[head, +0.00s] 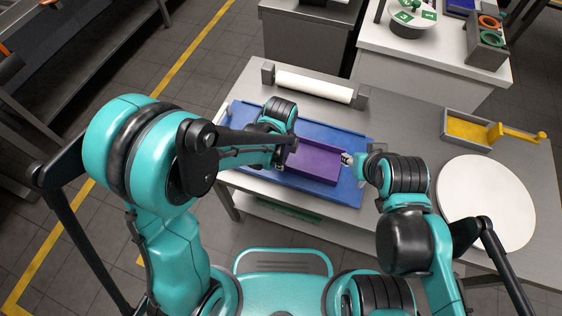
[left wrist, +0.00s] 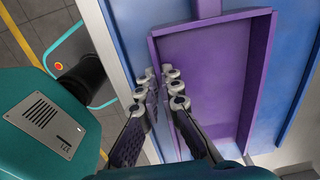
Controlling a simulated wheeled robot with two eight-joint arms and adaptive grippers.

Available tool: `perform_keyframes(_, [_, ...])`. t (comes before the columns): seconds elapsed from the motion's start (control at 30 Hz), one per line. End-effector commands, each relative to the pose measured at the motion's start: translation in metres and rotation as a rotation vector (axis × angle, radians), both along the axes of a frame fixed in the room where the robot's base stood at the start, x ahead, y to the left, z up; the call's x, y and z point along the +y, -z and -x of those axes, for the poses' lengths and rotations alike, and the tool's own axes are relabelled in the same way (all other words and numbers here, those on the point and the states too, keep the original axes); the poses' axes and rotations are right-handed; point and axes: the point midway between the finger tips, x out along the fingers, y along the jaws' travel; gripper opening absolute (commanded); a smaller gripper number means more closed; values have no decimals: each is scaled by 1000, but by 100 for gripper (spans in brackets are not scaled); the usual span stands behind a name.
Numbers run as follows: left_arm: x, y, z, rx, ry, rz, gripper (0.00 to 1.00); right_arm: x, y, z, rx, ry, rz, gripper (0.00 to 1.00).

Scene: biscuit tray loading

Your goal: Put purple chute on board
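The purple chute (head: 316,163) is a shallow walled tray. It lies on or just above the blue board (head: 345,190) on the table; the gap cannot be judged. In the left wrist view the chute (left wrist: 222,75) shows its floor, side walls and a narrow purple strip at the top. My left gripper (left wrist: 161,75) has its fingertips close together on either side of the chute's near left wall and appears shut on it. In the head view its arm partly hides the chute. My right gripper (head: 347,158) is at the chute's right end; its fingers are too small to read.
A white roller (head: 313,87) lies behind the board. A round white disc (head: 487,203) and a yellow-lined tray (head: 466,131) with a yellow handled tool are on the right of the grey table (head: 405,120). Another bench with green and orange items stands behind.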

Motion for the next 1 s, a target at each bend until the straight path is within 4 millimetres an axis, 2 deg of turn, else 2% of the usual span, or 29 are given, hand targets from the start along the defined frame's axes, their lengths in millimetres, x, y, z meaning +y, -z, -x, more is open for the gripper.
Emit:
perform_keyframes(0.03, [0, 1, 0, 0, 0, 0, 12, 0, 1, 0, 0, 0, 0, 40])
perform_keyframes(0.1, [0, 1, 0, 0, 0, 0, 26, 0, 1, 0, 0, 0, 0, 40])
perform_keyframes(0.47, [0, -4, 0, 0, 0, 0, 26, 0, -4, 0, 0, 0, 0, 40])
perform_keyframes(0.57, [0, -17, 0, 0, 0, 0, 26, 0, -10, 0, 0, 0, 0, 40])
perform_keyframes(0.8, [0, -72, 1, 0, 0, 0, 26, 0, -33, 0, 0, 0, 0, 40])
perform_keyframes(1.0, [0, -108, 1, 0, 0, 0, 26, 0, -46, 0, 0, 0, 0, 40])
